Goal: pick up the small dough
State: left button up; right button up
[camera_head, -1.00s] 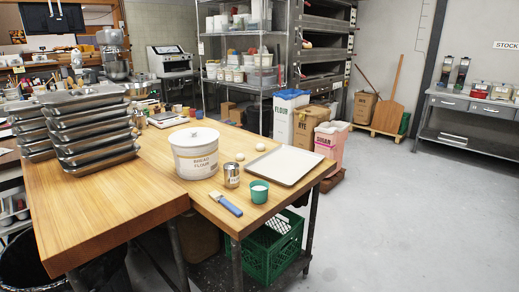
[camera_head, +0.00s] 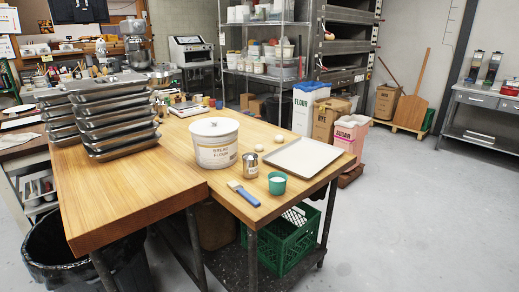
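One lump (camera_head: 259,148) is nearer, just right of the white flour bucket (camera_head: 214,150). The other lump (camera_head: 278,138) lies a little farther back and to the right. They look close in size, and I cannot tell for sure which is the smaller. Neither of my grippers is in view.
A metal can (camera_head: 250,165), a blue-handled brush (camera_head: 244,194), a green cup (camera_head: 277,183) and a flat tray (camera_head: 301,155) surround the lumps. Stacked trays (camera_head: 118,120) stand at left. A black bin (camera_head: 50,262) and green crate (camera_head: 285,242) sit below. The right floor is clear.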

aim_at(258, 148)
jog(key=i+l+u, duration=0.1)
jog(key=u, duration=0.25)
jog(key=l+u, duration=0.35)
jog(key=i+l+u, duration=0.1)
jog(key=l+u, duration=0.3)
jog(key=l, duration=0.45)
jog(key=l+u, duration=0.1)
jog(key=l, duration=0.85)
jog(key=l+u, duration=0.1)
jog(key=l, duration=0.9)
jog(key=k+l+u, duration=0.1)
jog(key=l, duration=0.85)
jog(key=k, duration=0.05)
